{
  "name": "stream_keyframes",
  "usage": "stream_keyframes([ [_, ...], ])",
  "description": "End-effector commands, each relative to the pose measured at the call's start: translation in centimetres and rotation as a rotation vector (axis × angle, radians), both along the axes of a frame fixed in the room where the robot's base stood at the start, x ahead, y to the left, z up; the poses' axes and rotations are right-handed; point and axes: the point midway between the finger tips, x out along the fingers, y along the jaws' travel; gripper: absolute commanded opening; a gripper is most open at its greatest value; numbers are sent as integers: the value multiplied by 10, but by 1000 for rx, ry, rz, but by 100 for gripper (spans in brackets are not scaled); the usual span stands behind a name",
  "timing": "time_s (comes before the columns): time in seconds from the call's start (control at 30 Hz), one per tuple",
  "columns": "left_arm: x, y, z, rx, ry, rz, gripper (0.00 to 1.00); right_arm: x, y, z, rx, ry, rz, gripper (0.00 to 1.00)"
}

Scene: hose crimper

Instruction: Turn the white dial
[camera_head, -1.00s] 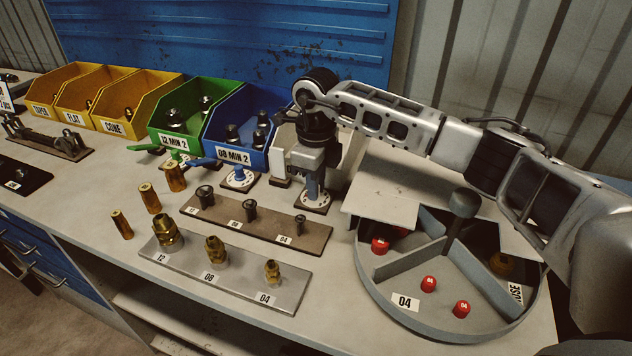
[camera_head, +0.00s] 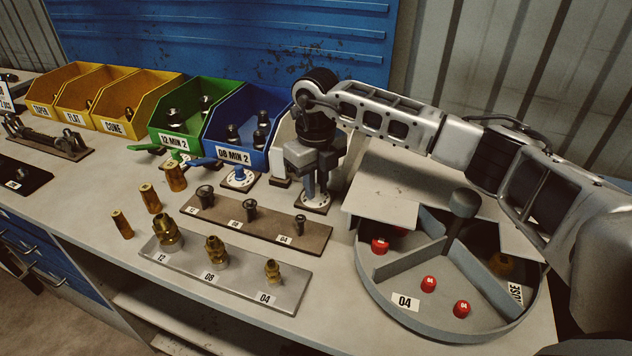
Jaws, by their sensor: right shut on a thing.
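The white dial's round, marked plate (camera_head: 316,204) sits on a small dark base on the bench, right of the blue bin. My right gripper (camera_head: 316,188) points straight down over it, with its fingertips just above the plate. The fingers are shut on the dial's handle, which they and the gripper body mostly hide. The pointer's setting is too small and covered to read. My left gripper is not in view.
A blue-handled dial (camera_head: 239,178) and a green-handled dial (camera_head: 173,155) stand to the left. A brown fitting rack (camera_head: 270,233) and a grey one (camera_head: 237,278) lie in front. A round divided tray (camera_head: 384,314) stands at right, under my right arm.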

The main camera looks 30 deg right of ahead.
Motion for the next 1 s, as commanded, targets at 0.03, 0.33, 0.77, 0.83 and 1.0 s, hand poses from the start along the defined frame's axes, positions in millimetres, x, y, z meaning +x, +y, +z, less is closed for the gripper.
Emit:
stream_keyframes([
  [0.03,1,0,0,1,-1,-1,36,0,-1,1,-1,0,-12,0],
  [0.33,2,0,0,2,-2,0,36,0,-1,1,-1,0,-40,0],
  [0.77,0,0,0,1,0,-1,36,0,0,1,0,-1,-38,39],
  [0.83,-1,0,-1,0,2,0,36,0,0,1,0,0,-38,39],
  [1.0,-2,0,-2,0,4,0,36,1,0,4,0,-2,-38,39],
])
